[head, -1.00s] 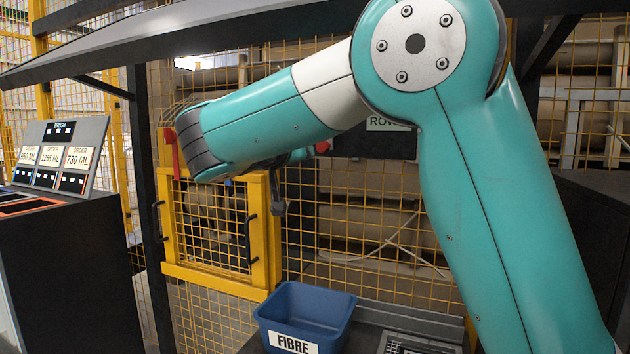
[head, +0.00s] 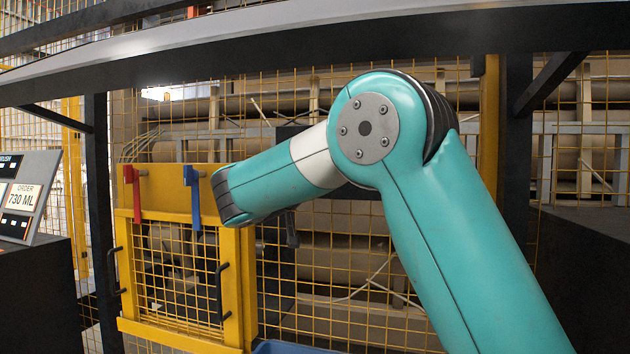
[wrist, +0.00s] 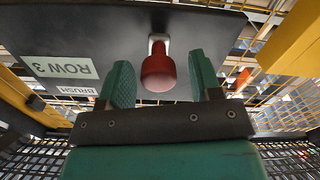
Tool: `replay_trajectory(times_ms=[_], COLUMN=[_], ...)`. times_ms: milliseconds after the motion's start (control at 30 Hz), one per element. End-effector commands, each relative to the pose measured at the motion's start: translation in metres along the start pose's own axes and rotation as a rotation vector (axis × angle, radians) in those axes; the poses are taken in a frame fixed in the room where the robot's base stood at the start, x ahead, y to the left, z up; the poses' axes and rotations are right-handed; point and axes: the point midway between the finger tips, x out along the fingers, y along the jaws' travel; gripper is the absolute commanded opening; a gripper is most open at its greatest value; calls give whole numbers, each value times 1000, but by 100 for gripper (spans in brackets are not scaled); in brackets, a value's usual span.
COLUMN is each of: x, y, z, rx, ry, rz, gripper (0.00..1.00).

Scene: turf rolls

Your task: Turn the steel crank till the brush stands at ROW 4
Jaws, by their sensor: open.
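In the wrist view a red knob (wrist: 158,72) on a short pale metal piece (wrist: 158,42) stands against a dark panel (wrist: 110,30). It looks like the crank's handle; the rest of the crank is not clearly seen. My gripper (wrist: 158,80) is open, its two green fingers on either side of the knob, with gaps visible. A pale sign (wrist: 62,68), upside down, reads BRUSH ROW 3. The brush itself is not identifiable. In the head view my arm hides the gripper and most of the panel.
A yellow gate (head: 180,325) with black handles stands left of my arm in the head view. A red lever (head: 133,190) and a blue lever (head: 193,195) hang on it. An order console (head: 25,195) is far left. A blue bin rim (head: 285,349) shows at the bottom.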

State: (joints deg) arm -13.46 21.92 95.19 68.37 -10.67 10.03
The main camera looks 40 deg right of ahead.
Motion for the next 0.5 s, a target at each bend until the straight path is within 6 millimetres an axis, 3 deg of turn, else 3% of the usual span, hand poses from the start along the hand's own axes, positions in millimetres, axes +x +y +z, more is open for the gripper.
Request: replay_trajectory(times_ms=[500], x=[16], y=[4], z=[1], rx=[1], ry=[2], rz=[-5], gripper=[58])
